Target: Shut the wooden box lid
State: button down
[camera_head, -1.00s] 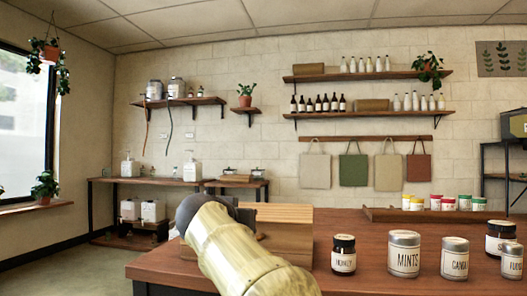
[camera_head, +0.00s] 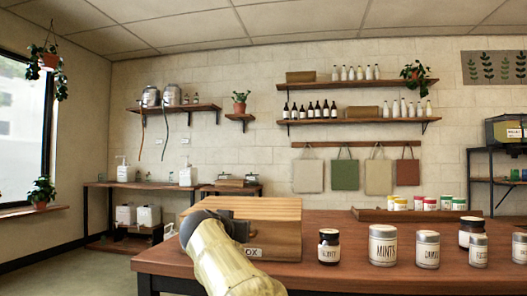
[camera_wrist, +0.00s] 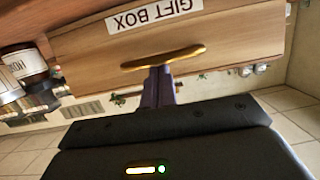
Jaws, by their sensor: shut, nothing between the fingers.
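The wooden gift box (camera_head: 275,238) stands on the left end of the table in the head view. Its lid (camera_head: 265,206) looks level on top, but whether a thin gap is left at the seam cannot be told. The wrist view shows the box front (camera_wrist: 220,38) with an upside-down "GIFT BOX" label (camera_wrist: 152,15) and a brass handle (camera_wrist: 165,59). My gripper (camera_wrist: 158,78) is shut and empty, its fingertips at the handle; contact is unclear. In the head view my arm hides the box's left front.
Jars stand on the table right of the box: a dark honey jar (camera_head: 329,245), a mints jar (camera_head: 382,246) and several others. A low wooden tray (camera_head: 405,215) with small jars lies behind. The brown table (camera_head: 345,280) is clear in front of the box.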

jog(key=shift+w+f, duration=0.2)
jog(key=shift+f, duration=0.85)
jog(key=shift+a+r+p, duration=0.1)
jog(key=shift+r+p, duration=0.35)
jog(key=shift+r, duration=0.15)
notch_tip(320, 180, up, 4)
jog(key=p, duration=0.2)
jog(key=s+a+f+b, duration=0.1)
jog(key=s+f, duration=0.3)
jog(key=s, duration=0.5)
jog(key=shift+s+a+b, duration=0.2)
jog(key=shift+s+b, duration=0.15)
jog(key=shift+b, duration=0.3)
jog(key=shift+f, duration=0.15)
